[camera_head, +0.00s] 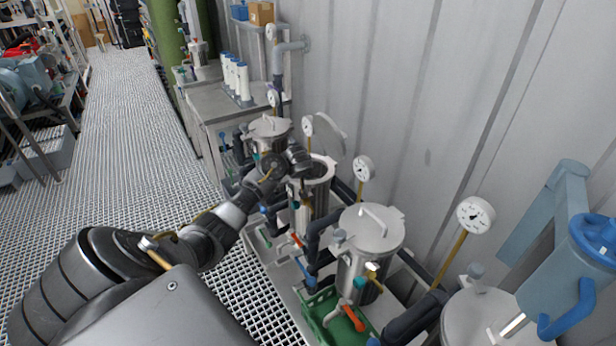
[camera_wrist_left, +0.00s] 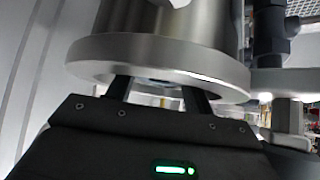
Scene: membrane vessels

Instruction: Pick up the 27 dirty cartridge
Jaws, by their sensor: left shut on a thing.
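My left gripper (camera_head: 300,165) is over the open mouth of a steel vessel (camera_head: 317,196) in the middle of the row. In the left wrist view its two dark fingers (camera_wrist_left: 158,88) reach past the vessel's thick rim (camera_wrist_left: 150,62). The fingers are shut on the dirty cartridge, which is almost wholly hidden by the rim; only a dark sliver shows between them. No number can be read on it. My right gripper is in neither view.
A raised lid (camera_head: 331,133) stands behind the open vessel. Lidded vessels flank it, one nearer (camera_head: 370,232) and one farther (camera_head: 269,128), with gauges and pipes close by. A green crate (camera_head: 318,309) sits below. White cartridges (camera_head: 236,77) stand on the bench (camera_head: 212,102).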

